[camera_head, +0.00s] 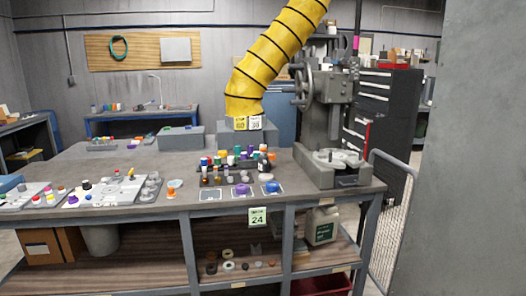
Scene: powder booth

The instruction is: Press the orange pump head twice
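A small orange item (172,188) stands alone near the front edge of the grey workbench (130,163), left of the white square pads. It is too small to tell if it is a pump head. Orange also shows among the crowded bottles and caps (238,160) at the bench's middle, where several tops are white, purple, green, red and blue. Which of these is the orange pump head I cannot tell for sure. Neither of my grippers is in view.
A purple-topped item (242,189) and a blue-topped item (272,187) sit on pads at the front edge. A grey press machine (329,100) stands at the bench's right end. A yellow duct (272,55) hangs over the back. A grey panel (475,150) fills the right side.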

